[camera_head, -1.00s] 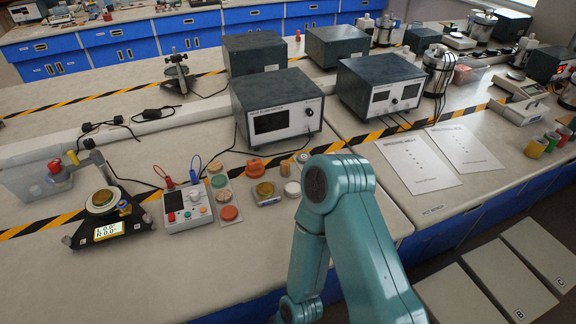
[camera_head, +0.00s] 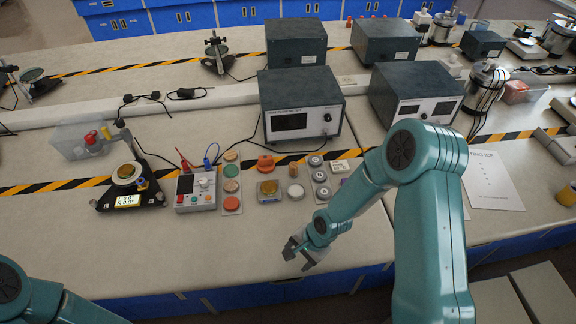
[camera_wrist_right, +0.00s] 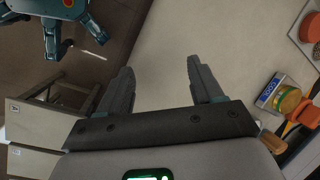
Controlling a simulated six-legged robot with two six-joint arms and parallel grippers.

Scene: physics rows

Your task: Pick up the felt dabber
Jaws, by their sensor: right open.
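My right gripper (camera_head: 300,255) is open and empty above the front edge of the bench, in front of the row of small items. Its two dark fingers (camera_wrist_right: 158,85) stand apart over bare benchtop and floor in the right wrist view. I cannot tell surely which item is the felt dabber. Candidates behind the gripper are an orange knobbed piece (camera_head: 265,163) and a white round piece (camera_head: 295,192). A small wooden-looking piece (camera_wrist_right: 271,142) lies at the right of the wrist view, partly hidden by my gripper body. My left gripper is out of view.
A gold-topped pocket scale (camera_head: 268,190), a disc strip (camera_head: 232,192) and a grey-disc strip (camera_head: 319,178) stand close together. A control box (camera_head: 196,192) and a black balance (camera_head: 128,190) are left. Instrument boxes (camera_head: 300,105) stand behind. The front benchtop is clear.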

